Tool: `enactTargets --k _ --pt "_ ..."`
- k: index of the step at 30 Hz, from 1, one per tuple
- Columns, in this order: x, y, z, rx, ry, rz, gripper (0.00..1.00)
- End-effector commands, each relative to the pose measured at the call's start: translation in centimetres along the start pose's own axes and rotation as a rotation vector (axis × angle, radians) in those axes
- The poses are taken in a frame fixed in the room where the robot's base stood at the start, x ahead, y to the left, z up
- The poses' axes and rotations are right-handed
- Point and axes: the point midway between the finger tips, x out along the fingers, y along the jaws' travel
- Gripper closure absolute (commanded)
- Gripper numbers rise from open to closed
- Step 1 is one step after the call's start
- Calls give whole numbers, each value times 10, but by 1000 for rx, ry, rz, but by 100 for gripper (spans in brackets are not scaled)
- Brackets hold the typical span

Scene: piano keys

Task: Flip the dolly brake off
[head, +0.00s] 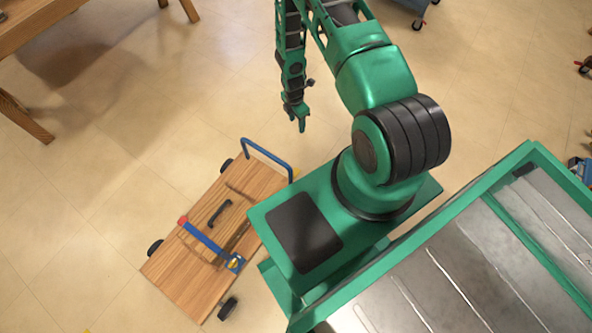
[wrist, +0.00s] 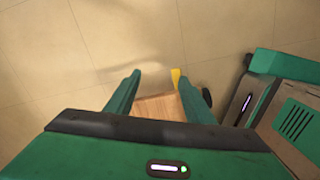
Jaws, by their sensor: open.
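The dolly (head: 183,268) is a low wooden platform on dark wheels, lying on the floor left of my base in the head view. A blue lever with a red tip (head: 205,238), which looks like the brake, lies across its deck from a blue and yellow mount (head: 234,263). My gripper (head: 301,125) points down above the floor, beyond the dolly's blue handle (head: 268,158) and apart from the lever. In the wrist view my gripper (wrist: 160,95) is open and empty, with part of the dolly deck (wrist: 160,108) between its fingers. The lever is not visible there.
A dark handle (head: 221,213) stands on the deck beside the lever. A wooden table (head: 35,30) stands at the upper left. The floor between table and dolly is clear.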

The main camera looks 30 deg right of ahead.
Motion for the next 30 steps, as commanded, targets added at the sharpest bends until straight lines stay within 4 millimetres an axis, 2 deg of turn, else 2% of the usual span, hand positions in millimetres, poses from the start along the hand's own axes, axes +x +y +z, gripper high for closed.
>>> enactTargets --k 1,3,6,9,12,16,23,30 --pt "26 -12 -11 -49 12 -6 52" --pt "56 -23 -23 -119 24 -2 52" --pt "93 -40 -39 -208 40 5 52" --pt "122 -56 -52 -278 51 12 52" --pt "141 -67 -62 -326 58 19 52" --pt "153 -75 -68 -358 63 24 52" --pt "174 -76 -70 -365 63 25 52" --pt "213 -76 -72 -362 63 24 52"
